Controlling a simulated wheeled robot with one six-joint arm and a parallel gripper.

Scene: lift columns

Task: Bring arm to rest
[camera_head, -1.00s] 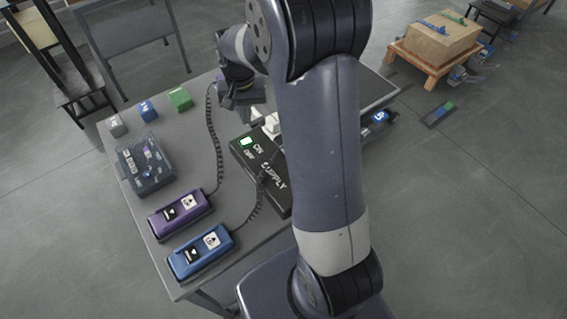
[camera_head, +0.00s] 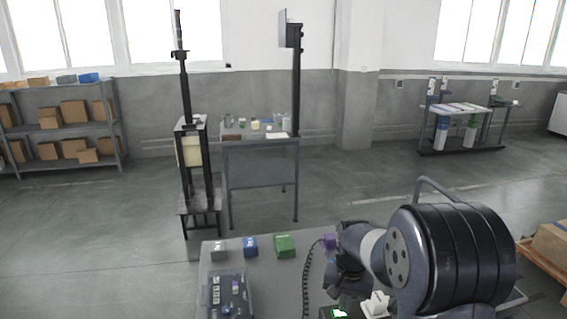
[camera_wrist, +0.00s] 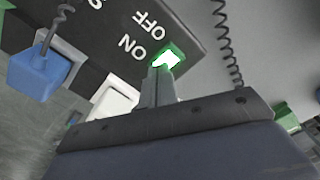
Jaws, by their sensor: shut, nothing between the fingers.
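My gripper (camera_wrist: 160,76) is shut and empty in the wrist view. Its fingertips appear just in front of the lit green-edged switch (camera_wrist: 172,55) on the black supply box (camera_wrist: 85,45); I cannot tell whether they touch it. In the head view my gripper (camera_head: 350,283) is partly hidden by my own arm, above the right part of the work table (camera_head: 275,268). The lit switch also shows at the bottom edge of the head view (camera_head: 338,313).
A white block-like part (camera_wrist: 114,103) and a blue plug (camera_wrist: 40,73) on a coiled cord are close by in the wrist view. Open floor lies beyond.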

